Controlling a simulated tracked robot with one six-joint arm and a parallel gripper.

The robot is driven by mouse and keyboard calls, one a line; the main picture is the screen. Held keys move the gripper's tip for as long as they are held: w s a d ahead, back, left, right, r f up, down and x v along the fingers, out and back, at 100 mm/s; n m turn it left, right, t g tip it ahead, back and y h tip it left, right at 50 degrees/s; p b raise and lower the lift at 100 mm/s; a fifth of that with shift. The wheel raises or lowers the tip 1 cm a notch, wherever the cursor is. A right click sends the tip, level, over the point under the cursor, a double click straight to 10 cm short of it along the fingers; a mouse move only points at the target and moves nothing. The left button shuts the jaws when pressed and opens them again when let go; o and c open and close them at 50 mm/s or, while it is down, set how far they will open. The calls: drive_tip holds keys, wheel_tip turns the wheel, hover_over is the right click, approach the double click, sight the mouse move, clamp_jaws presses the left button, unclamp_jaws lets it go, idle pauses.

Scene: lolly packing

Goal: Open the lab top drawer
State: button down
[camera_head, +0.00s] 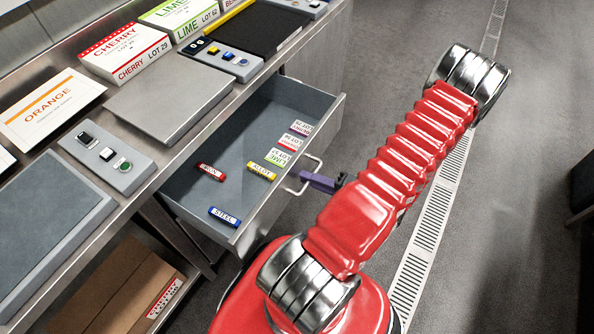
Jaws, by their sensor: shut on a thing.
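The top drawer (285,87) is pulled well out from under the steel counter, and its grey inside shows. Its wire handle (291,190) is on the front panel, facing my arm. My gripper (306,177), purple, is at the handle and shut on it.
On the counter (190,145) stand a cherry box (125,50), a lime box (182,16), an orange packet (50,105) and button panels (107,157). A cardboard box (120,290) sits below. Open floor (385,75) and a drain grate (437,215) lie right.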

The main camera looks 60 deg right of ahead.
drive_tip(key=shift+s+f, duration=0.15)
drive_tip(key=shift+s, duration=1.65)
drive_tip(key=c, duration=2.1)
unclamp_jaws()
drive_tip(key=shift+s, duration=0.15)
drive_tip(key=v, duration=1.3)
drive_tip(key=shift+s, duration=0.25)
